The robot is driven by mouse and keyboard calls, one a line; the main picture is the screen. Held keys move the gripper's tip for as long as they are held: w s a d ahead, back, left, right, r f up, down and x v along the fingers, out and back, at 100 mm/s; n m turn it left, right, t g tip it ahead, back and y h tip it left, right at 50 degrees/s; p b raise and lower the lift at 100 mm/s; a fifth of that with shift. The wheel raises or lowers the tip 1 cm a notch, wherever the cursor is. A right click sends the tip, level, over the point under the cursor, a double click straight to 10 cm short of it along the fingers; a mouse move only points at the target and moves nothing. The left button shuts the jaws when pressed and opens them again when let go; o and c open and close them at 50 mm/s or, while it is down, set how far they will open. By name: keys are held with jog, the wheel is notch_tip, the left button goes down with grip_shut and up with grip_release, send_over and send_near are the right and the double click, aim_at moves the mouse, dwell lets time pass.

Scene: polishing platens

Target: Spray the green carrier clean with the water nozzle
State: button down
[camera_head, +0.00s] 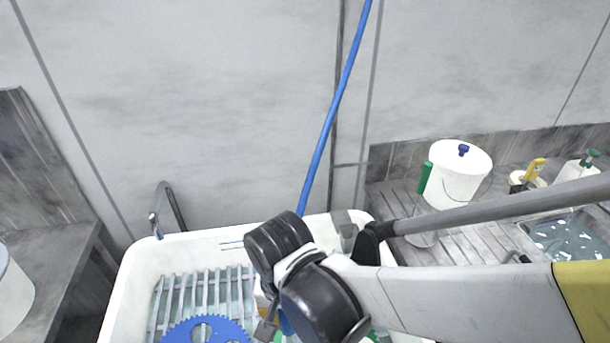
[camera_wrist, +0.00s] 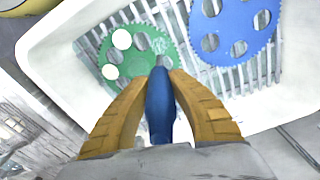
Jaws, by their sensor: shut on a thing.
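The green carrier (camera_wrist: 142,52), a toothed disc with round holes, lies on the slatted rack in the white sink, upper middle of the wrist view. Two whitish round spots show on its left part. In the head view my arm hides nearly all of it. My gripper (camera_wrist: 160,84) is shut on the blue water nozzle (camera_wrist: 160,108), held between its two orange-brown fingers. The nozzle tip points at the lower right part of the green carrier and overlaps its edge in the picture. I cannot tell the gap between them. No water jet is visible.
A blue carrier (camera_head: 207,331) lies beside the green one on the rack (camera_head: 180,300) in the white sink (camera_head: 130,290). A blue hose (camera_head: 335,108) hangs down behind my arm. A white bucket (camera_head: 455,180) and bottles stand on the right counter. A faucet (camera_head: 165,208) stands behind the sink.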

jog(key=s+d+p, duration=0.2)
jog(key=s+d, duration=0.2)
jog(key=d, duration=0.7)
dwell(0.4)
jog(key=shift+d, duration=0.1)
dwell(0.6)
jog(key=w+d+b, duration=0.1)
jog(key=w+d, duration=0.6)
jog(key=w, duration=0.2)
jog(key=shift+w+d+b, duration=0.2)
jog(key=shift+w+b, duration=0.1)
jog(key=shift+b, duration=0.1)
dwell(0.3)
dwell(0.7)
jog(key=w+a+b, duration=0.1)
jog(key=w+a, duration=0.2)
jog(key=a, duration=0.6)
jog(key=w+a+b, duration=0.1)
jog(key=w+a, duration=0.2)
jog(key=a, duration=0.6)
jog(key=shift+w+a, duration=0.35)
dwell(0.4)
dwell(0.6)
